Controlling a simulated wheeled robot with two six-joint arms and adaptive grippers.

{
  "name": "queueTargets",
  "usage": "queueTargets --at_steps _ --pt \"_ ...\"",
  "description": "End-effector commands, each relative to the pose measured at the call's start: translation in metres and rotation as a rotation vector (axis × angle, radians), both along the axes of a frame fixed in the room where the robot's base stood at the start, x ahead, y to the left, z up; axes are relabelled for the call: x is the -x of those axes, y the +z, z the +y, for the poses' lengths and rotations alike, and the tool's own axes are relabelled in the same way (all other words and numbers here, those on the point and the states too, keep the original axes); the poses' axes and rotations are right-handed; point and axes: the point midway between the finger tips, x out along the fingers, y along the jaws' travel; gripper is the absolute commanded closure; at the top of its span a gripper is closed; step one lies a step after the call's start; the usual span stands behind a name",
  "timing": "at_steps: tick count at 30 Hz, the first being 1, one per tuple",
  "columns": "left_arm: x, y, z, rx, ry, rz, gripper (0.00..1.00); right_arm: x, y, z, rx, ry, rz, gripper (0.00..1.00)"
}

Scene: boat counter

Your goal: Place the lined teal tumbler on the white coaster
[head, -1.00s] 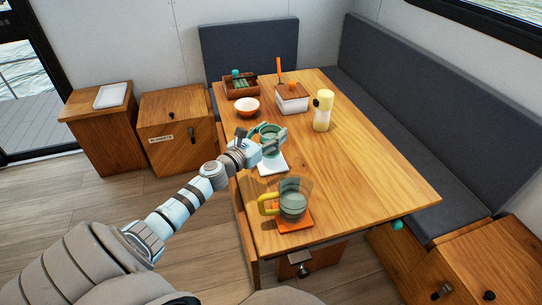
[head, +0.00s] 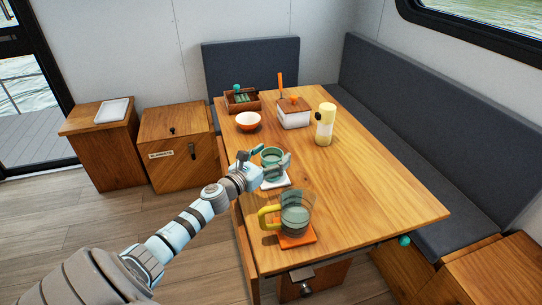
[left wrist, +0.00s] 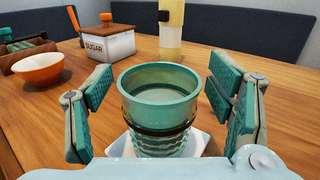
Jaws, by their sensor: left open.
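The lined teal tumbler (head: 272,158) stands upright on the white coaster (head: 275,184) near the table's left edge. In the left wrist view the tumbler (left wrist: 160,100) is in the middle, with dark lines around its body, and the coaster (left wrist: 205,143) shows beneath it. The tumbler's base is mostly hidden by my wrist there. My left gripper (head: 270,159) is open, with one finger on each side of the tumbler and visible gaps between the pads and its wall. My right gripper is not in view.
A clear mug with a yellow handle (head: 295,213) stands on an orange coaster (head: 297,241) nearer the front. Behind are an orange bowl (head: 248,121), a sugar box (head: 293,118), a wooden tray (head: 230,106) and a pale yellow bottle (head: 325,125). The table's right side is clear.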

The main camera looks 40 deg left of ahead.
Motion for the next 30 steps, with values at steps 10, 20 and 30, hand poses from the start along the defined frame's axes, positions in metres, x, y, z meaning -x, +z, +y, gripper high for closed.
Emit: queueTargets --at_steps 10,20,30 --pt "0.034 -0.008 0.002 -0.014 -0.001 0.006 0.25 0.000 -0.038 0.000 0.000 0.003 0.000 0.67" --pt "0.092 0.005 0.000 -0.007 0.000 0.011 0.25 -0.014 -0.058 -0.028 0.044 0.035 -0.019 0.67" --pt "0.120 0.004 0.000 0.001 -0.002 -0.001 0.25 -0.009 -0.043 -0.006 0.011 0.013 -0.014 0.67"
